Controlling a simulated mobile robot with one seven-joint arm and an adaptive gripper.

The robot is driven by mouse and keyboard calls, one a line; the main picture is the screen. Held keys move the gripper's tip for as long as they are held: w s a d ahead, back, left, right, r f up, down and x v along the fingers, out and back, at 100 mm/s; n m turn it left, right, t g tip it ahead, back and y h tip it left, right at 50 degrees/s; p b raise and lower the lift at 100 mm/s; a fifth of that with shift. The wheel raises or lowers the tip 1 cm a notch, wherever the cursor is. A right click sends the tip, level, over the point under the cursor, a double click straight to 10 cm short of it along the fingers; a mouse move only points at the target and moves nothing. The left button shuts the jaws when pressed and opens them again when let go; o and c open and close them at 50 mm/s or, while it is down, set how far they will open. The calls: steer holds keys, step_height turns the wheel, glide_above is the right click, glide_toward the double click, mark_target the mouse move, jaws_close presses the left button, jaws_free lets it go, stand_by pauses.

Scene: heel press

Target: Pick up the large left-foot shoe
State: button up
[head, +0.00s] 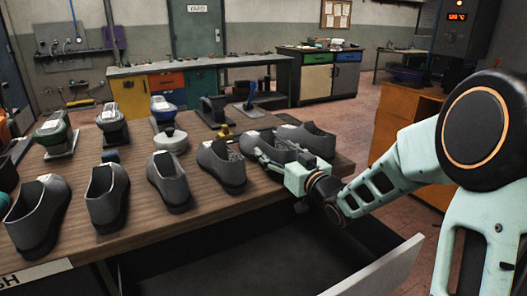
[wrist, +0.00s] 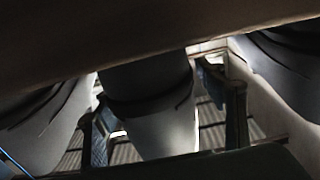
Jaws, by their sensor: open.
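Several dark grey shoes stand in a row on the wooden table; I cannot tell from labels which is the large left-foot one. My gripper (head: 268,160) is at the front of the table's right part, beside a grey shoe (head: 266,144), and partly hides it. In the wrist view my gripper (wrist: 163,112) is open, with one finger on each side of a grey shoe (wrist: 155,125). Contact with the shoe cannot be told. Other shoes stand to its right (head: 309,138) and left (head: 220,166).
More grey shoes (head: 168,180), (head: 107,196), (head: 40,216) line the front of the table (head: 200,212). Behind them stand press-like devices, one green-topped (head: 55,132). Neighbouring shoes are close on both sides in the wrist view. An orange cabinet (head: 400,125) stands at the right.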

steer(key=shift+x, duration=0.95)
steer(key=c, duration=1.5)
steer(key=shift+r, duration=0.1)
steer(key=shift+c, duration=0.9)
